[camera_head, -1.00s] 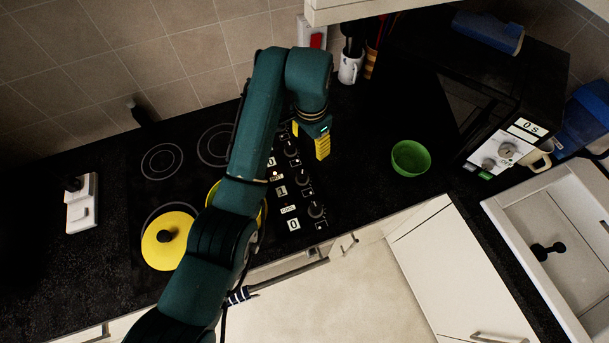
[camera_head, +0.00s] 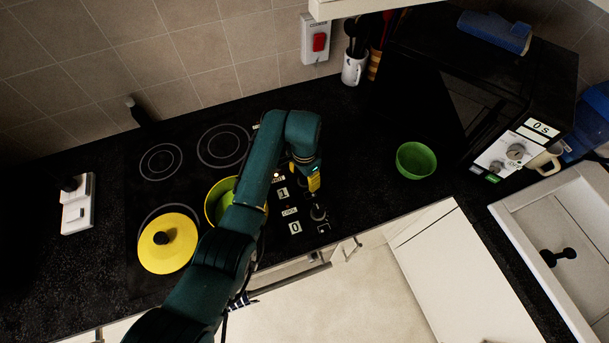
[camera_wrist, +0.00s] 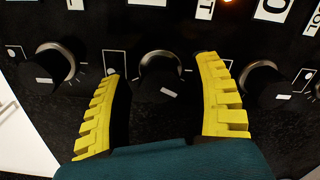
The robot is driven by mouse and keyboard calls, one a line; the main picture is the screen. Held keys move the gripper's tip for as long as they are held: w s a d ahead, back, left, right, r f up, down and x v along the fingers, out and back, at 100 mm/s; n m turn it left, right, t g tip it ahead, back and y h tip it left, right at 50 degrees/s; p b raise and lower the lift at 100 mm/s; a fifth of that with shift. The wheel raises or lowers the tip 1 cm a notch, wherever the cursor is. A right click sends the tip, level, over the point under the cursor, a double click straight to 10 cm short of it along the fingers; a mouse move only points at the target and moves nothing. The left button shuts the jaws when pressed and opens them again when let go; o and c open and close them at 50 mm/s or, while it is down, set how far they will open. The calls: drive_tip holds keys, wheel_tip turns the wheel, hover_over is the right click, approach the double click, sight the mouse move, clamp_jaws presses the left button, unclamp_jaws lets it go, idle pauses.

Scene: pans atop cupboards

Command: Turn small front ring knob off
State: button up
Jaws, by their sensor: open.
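Black stove knobs stand in a row on the panel. In the wrist view, the middle knob (camera_wrist: 160,72) sits between the yellow fingertips of my gripper (camera_wrist: 160,67), which is open around it, with gaps at both sides. Another knob (camera_wrist: 50,65) lies to the left, towards the white cupboard, and one (camera_wrist: 267,86) to the right. In the head view, my gripper (camera_head: 314,183) is low over the row, just behind the front-most visible knob (camera_head: 318,212). Signs beside the row read 1 (camera_head: 283,193) and 0 (camera_head: 295,227).
A yellow-lidded pan (camera_head: 168,243) and an open yellow-green pot (camera_head: 214,203), partly behind my arm, stand on the hob. A green bowl (camera_head: 416,160) is to the right. The counter around the bowl is clear. A microwave (camera_head: 500,90) stands further right.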

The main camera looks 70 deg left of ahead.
drive_tip(key=shift+f, duration=0.1)
drive_tip(key=c, duration=1.2)
drive_tip(key=shift+r+n+p, duration=0.2)
drive_tip(key=shift+n+p, duration=0.6)
drive_tip(key=shift+n, duration=0.4)
drive_tip(key=shift+f+n, duration=0.2)
drive_tip(key=shift+n, duration=1.2)
clamp_jaws()
drive_tip(key=o, duration=1.2)
unclamp_jaws()
wheel_tip(320, 180, up, 12)
